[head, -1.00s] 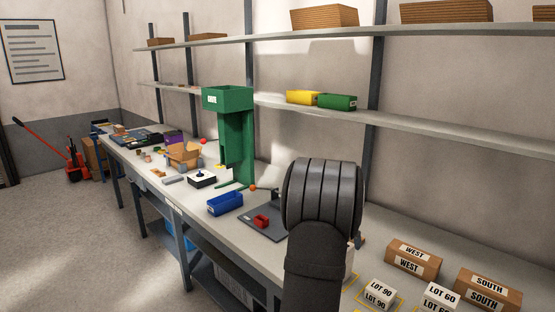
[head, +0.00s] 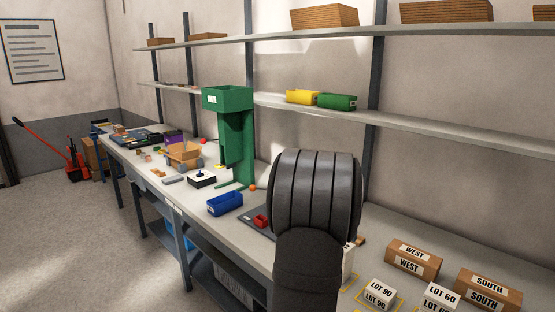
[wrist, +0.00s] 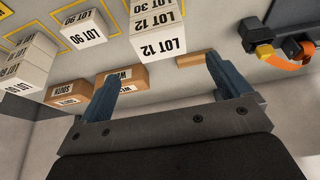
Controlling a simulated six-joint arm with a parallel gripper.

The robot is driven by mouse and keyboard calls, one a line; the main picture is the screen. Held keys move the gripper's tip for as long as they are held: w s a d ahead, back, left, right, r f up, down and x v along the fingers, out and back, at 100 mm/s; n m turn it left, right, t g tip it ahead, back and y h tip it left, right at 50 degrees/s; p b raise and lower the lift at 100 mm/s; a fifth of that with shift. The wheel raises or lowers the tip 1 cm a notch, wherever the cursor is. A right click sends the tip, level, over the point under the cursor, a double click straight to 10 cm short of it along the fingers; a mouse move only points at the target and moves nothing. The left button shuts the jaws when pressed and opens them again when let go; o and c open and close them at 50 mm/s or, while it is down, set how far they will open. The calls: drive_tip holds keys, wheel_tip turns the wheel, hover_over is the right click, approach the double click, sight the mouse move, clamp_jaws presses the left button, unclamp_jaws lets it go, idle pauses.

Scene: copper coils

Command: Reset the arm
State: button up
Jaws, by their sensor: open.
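My gripper (wrist: 162,72) shows in the wrist view with its two blue-grey fingers spread wide apart and nothing held between them. The wrist view looks across the bench with the picture turned over. White LOT 12 and LOT 30 boxes (wrist: 155,30) stand beyond the fingers, apart from them. A brown block (wrist: 191,60) lies near the right finger; I cannot tell how close it is. In the head view my dark arm fills the lower middle and hides the gripper.
LOT 90 (head: 380,294) and LOT 60 boxes (head: 441,296), a WEST carton (head: 412,260) and a SOUTH carton (head: 487,290) stand on the right. A blue bin (head: 225,204) and a green stand (head: 238,150) are left of my arm. A shelf (head: 440,137) runs behind.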

drive_tip(key=x, duration=0.9)
drive_tip(key=shift+w+d+f, duration=0.15)
drive_tip(key=shift+f, duration=0.1)
drive_tip(key=r, duration=0.3)
drive_tip(key=s+r, duration=0.1)
drive_tip(key=shift+d+r, duration=0.4)
drive_tip(key=s+d+r, duration=0.6)
drive_tip(key=s+d, duration=0.1)
drive_tip(key=s, duration=0.1)
drive_tip(key=d+f, duration=0.1)
drive_tip(key=f, duration=0.4)
drive_tip(key=s+d+f, duration=0.1)
drive_tip(key=f, duration=0.4)
drive_tip(key=s+d+f, duration=0.1)
drive_tip(key=f, duration=0.4)
drive_tip(key=shift+s+d+f, duration=0.1)
drive_tip(key=shift+s+f, duration=0.15)
drive_tip(key=v, duration=0.4)
drive_tip(key=shift+w, duration=0.2)
drive_tip(key=shift+s+a+r, duration=0.1)
drive_tip(key=shift+a+r, duration=0.15)
drive_tip(key=shift+r, duration=0.35)
drive_tip(key=shift+o, duration=0.7)
